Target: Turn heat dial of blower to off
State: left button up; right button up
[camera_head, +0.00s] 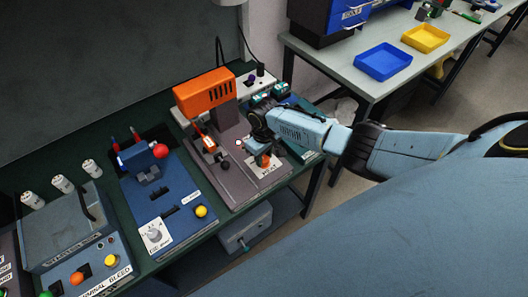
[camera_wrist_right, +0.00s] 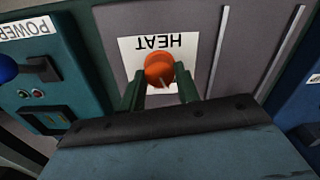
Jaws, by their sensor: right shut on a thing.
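The blower (camera_head: 205,93) is an orange housing on a grey post over a grey base at the middle of the bench in the head view. Its heat dial (camera_wrist_right: 159,70) is an orange knob on a white plate marked HEAT (camera_wrist_right: 180,47) in the right wrist view. The dial also shows in the head view (camera_head: 263,160), partly hidden by the gripper. My right gripper (camera_wrist_right: 160,88) is shut on the dial, one finger on each side. A light pointer mark shows on the dial, but its exact setting is hard to read. My left gripper is not in view.
A blue device with a red ball handle (camera_head: 160,151) stands left of the blower. A teal POWER box (camera_wrist_right: 35,70) sits beside the heat plate. Blue (camera_head: 384,62) and yellow (camera_head: 425,38) trays lie on another table at the back right.

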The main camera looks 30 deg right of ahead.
aim_at(264, 158)
jog(key=n, duration=0.4)
jog(key=shift+n, duration=0.4)
dwell(0.4)
jog(key=o, duration=1)
notch_tip(264, 158, up, 14)
jog(key=shift+f+p, duration=0.25)
jog(key=shift+p, duration=0.75)
jog(key=shift+a, duration=0.1)
